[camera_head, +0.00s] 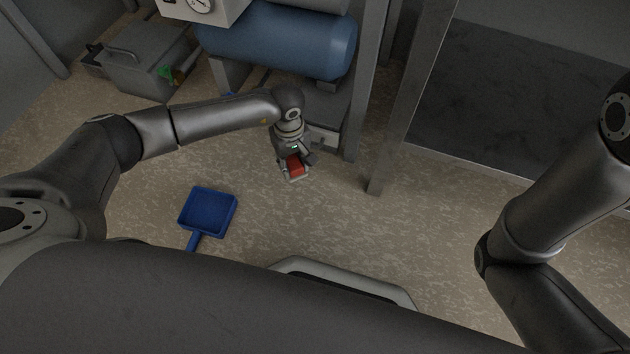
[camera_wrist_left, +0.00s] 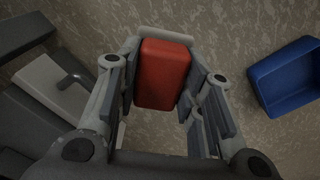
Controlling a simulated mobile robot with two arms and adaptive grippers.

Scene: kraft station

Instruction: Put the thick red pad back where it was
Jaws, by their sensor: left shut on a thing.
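The thick red pad (camera_head: 295,166) is a small red block. My left gripper (camera_head: 296,171) is shut on it, in front of the blue tank's stand in the head view. In the left wrist view the red pad (camera_wrist_left: 163,74) sits between the two fingers of my left gripper (camera_wrist_left: 165,80), with speckled floor behind it. How high the pad is above the floor is hard to tell. My right arm shows at the right of the head view, but its gripper is out of the picture.
A blue dustpan (camera_head: 207,212) lies on the floor to the left; it also shows in the left wrist view (camera_wrist_left: 290,78). A blue tank (camera_head: 275,50) stands behind the gripper, with a metal post (camera_head: 408,95) to its right. A grey toolbox (camera_head: 150,68) is at the back left.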

